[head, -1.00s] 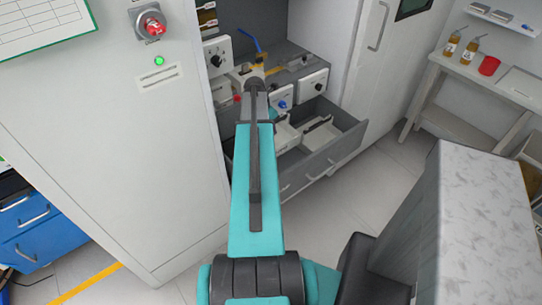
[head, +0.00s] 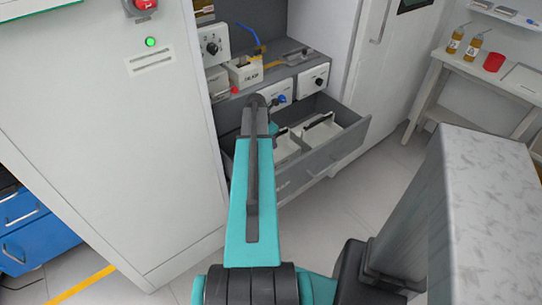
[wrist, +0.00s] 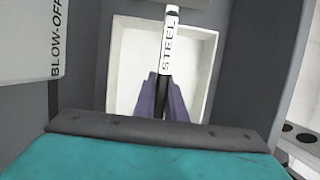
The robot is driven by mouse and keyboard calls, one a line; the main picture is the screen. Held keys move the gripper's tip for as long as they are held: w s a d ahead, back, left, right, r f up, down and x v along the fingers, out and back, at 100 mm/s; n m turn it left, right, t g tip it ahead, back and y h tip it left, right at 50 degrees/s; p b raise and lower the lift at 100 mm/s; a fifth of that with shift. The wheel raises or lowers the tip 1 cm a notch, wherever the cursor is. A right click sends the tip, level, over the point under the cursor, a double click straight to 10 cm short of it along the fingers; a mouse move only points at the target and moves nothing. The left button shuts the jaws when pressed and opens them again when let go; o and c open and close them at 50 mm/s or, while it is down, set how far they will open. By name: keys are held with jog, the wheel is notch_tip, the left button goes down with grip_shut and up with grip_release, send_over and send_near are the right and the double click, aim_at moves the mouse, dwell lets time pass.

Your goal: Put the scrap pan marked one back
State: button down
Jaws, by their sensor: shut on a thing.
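In the wrist view my gripper (wrist: 162,84) has its purple fingers shut on the upright dark handle of a white square pan (wrist: 132,66). The handle's white top strip reads STEEL; no "one" mark can be read on it. Dark grey surfaces surround the pan. In the head view my arm hides the gripper. The open grey drawer (head: 345,140) holds a white pan (head: 325,133) with a dark handle, and another white pan (head: 285,147) shows partly behind my arm. I cannot tell which of these is the held one.
A white labelled container (head: 245,73) stands on the grey ledge above the drawer, its label too small to read surely. White boxes with knobs (head: 312,80) line the ledge. A panel marked BLOW-OFF (wrist: 32,40) is close at left. A tall cabinet (head: 150,150) stands left.

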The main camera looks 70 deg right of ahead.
jog(key=shift+f, duration=0.4)
jog(key=shift+f+b, duration=1.6)
jog(key=shift+f, duration=0.75)
jog(key=shift+f, duration=0.15)
jog(key=c, duration=1.8)
grip_release()
jog(key=shift+f+b, duration=0.15)
jog(key=shift+b, duration=0.2)
jog(key=v, duration=1.4)
